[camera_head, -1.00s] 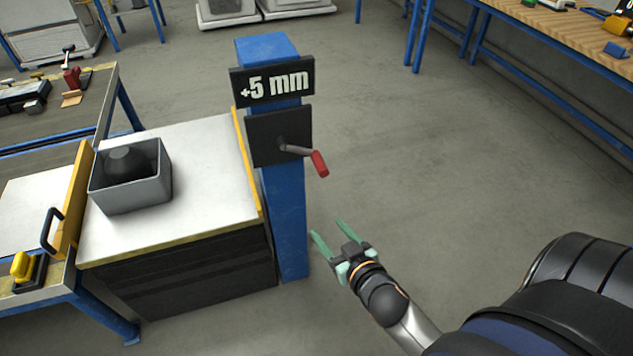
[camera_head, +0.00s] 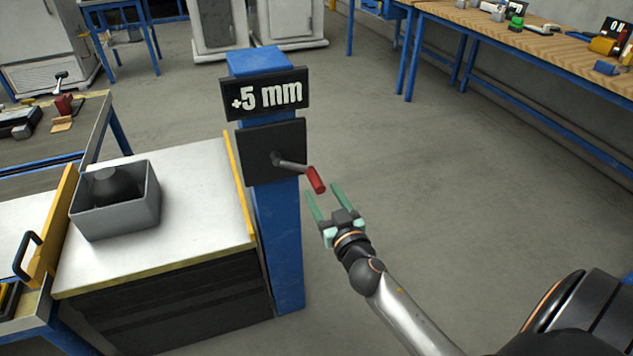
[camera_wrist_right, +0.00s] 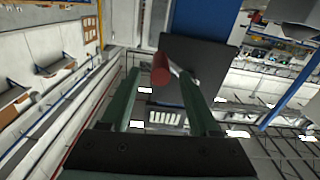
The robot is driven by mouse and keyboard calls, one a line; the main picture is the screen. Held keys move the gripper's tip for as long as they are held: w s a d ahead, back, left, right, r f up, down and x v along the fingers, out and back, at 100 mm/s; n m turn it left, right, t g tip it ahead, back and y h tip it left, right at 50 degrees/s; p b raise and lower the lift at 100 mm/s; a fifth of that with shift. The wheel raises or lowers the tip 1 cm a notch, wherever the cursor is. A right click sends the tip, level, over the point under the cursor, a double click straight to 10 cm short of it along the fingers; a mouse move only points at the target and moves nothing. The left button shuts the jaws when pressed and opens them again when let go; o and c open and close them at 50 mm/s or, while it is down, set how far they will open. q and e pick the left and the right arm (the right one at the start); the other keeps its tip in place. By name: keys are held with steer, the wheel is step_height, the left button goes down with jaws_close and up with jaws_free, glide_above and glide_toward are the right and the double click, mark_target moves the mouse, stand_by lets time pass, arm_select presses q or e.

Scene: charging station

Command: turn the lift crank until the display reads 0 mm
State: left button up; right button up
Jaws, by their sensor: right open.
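The lift crank has a metal arm (camera_head: 291,165) and a red handle (camera_head: 316,180), pointing right and slightly down from a dark plate (camera_head: 262,151) on the blue post (camera_head: 277,235). The display (camera_head: 266,94) above it reads +5 mm. My right gripper (camera_head: 325,192) is open and empty, just below the red handle, with its green fingers pointing up at it. In the right wrist view, the red handle (camera_wrist_right: 161,70) shows beyond and between the open fingertips. I see no contact. My left gripper is not in view.
A white-topped cabinet (camera_head: 195,205) stands left of the post and bears a grey bin (camera_head: 118,213) with a dark round object (camera_head: 118,185). A wooden workbench (camera_head: 540,50) stands at the back right. The floor right of the post is clear.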

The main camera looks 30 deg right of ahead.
mark_target(317, 183)
steer(key=shift+x, duration=2.3)
steer(key=shift+c, duration=0.4)
jaws_close()
